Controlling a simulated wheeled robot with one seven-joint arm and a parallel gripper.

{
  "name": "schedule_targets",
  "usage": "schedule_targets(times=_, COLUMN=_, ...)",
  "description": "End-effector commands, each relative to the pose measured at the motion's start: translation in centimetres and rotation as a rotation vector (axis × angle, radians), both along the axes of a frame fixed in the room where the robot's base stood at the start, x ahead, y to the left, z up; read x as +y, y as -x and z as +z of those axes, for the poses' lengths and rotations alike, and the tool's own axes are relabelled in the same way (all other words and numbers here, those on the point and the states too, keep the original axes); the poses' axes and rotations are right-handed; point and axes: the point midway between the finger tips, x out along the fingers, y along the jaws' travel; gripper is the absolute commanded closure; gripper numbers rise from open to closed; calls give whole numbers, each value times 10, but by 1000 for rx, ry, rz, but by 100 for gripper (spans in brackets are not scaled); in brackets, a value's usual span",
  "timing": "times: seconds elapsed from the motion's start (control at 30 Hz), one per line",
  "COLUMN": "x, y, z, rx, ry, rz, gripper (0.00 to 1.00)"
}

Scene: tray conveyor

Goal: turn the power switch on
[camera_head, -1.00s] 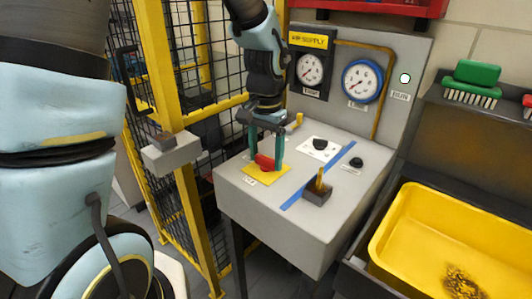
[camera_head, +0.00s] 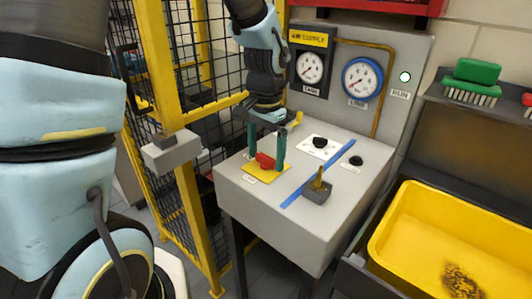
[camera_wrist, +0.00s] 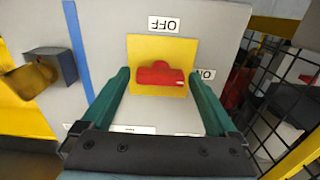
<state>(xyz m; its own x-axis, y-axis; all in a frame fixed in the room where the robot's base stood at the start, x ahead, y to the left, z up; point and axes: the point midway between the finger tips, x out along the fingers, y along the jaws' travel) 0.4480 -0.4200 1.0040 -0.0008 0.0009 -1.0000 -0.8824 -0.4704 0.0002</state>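The power switch is a red handle (camera_head: 265,161) on a yellow plate (camera_head: 252,172) at the console's left front. In the wrist view the red handle (camera_wrist: 160,74) lies lengthwise across the picture, with the OFF label (camera_wrist: 164,24) above and the ON label (camera_wrist: 207,74) to its right. A small bump on the handle faces OFF; I cannot tell its setting. My gripper (camera_head: 267,163) points down over it. Its green fingers (camera_wrist: 159,73) stand open on either side of the handle, with visible gaps.
A brown lever on a dark block (camera_head: 317,190) stands right of the blue stripe. Black knobs (camera_head: 320,142) and two gauges (camera_head: 362,80) are behind. A yellow fence post (camera_head: 165,80) is close on the left. A yellow tray (camera_head: 410,230) is at right.

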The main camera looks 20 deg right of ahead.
Motion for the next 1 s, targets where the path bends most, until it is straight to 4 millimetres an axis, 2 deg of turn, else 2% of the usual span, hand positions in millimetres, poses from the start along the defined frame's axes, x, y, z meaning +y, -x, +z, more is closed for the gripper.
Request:
schedule_targets(times=0.37, x=-1, y=-1, z=6, rx=-3, ry=3, rz=2, gripper=0)
schedule_targets(times=0.47, x=-1, y=-2, z=19, rx=-6, ry=5, rz=2, gripper=0)
schedule_targets(times=0.8, x=-1, y=-1, z=83, rx=-5, ry=4, rz=1, gripper=0)
schedule_targets(times=1.0, x=-1, y=-1, z=104, rx=-1, ry=3, rz=1, gripper=0)
